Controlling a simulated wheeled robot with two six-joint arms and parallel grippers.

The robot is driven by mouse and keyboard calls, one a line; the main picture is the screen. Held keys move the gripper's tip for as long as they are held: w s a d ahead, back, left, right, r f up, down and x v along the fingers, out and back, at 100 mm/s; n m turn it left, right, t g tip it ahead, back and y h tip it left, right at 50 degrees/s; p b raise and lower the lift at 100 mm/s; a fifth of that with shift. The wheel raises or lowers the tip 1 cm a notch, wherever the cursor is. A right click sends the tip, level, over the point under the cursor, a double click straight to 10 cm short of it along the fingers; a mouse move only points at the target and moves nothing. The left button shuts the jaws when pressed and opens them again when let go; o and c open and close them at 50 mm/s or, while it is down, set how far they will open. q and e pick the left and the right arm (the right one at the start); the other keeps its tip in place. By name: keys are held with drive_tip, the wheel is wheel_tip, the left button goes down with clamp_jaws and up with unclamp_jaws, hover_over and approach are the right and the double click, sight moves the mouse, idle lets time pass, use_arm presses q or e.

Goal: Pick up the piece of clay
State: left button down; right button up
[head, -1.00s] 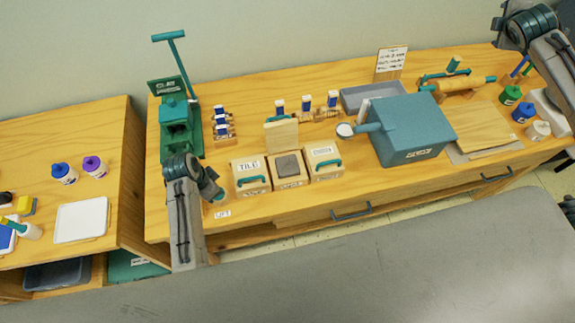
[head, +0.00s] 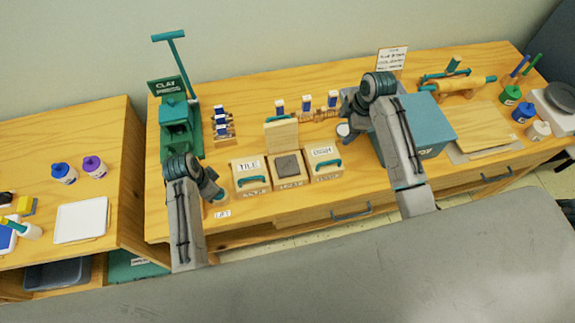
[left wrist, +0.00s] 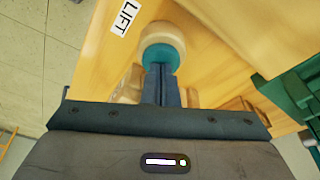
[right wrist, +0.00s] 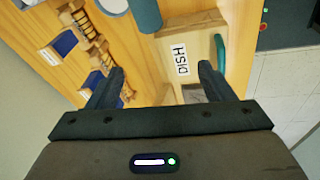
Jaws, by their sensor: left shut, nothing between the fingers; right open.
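A grey square piece, which looks like the clay (head: 288,166), lies in the open middle wooden box (head: 287,184), between the lidded boxes marked TILE (head: 250,180) and DISH (head: 326,170). My right gripper (head: 347,108) is open and empty above the table, behind and to the right of these boxes. In the right wrist view its spread fingers (right wrist: 163,75) frame the area beside the DISH box (right wrist: 195,50); the clay is not clear there. My left gripper (head: 216,196) is shut and empty at the front edge, close to a round teal and wood knob (left wrist: 161,48) by the LIFT label.
A teal box (head: 430,130) stands right of the boxes, partly behind my right arm. A green press (head: 178,125) stands at the back left. Small blue-capped blocks (head: 306,104) stand behind the boxes. A wooden board (head: 482,128) and paint jars are at the right.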

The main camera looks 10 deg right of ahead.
drive_tip(key=s+a+n+g+y, duration=0.2)
drive_tip(key=s+a, duration=0.1)
drive_tip(key=a, duration=1)
approach(288, 165)
drive_tip(key=shift+a+f+y, duration=0.15)
drive_tip(key=shift+a+f, duration=0.1)
drive_tip(key=shift+f, duration=0.35)
drive_tip(key=shift+a+f+y, duration=0.15)
drive_tip(key=shift+a+f, duration=0.05)
drive_tip(key=shift+f, duration=0.4)
use_arm(q)
drive_tip(key=shift+f, duration=0.1)
use_arm(e)
drive_tip(key=shift+x, duration=2.9)
drive_tip(key=shift+w+d, duration=0.1)
drive_tip(key=c, duration=0.8)
wheel_tip(288, 165, up, 16)
drive_tip(key=shift+f, duration=0.1)
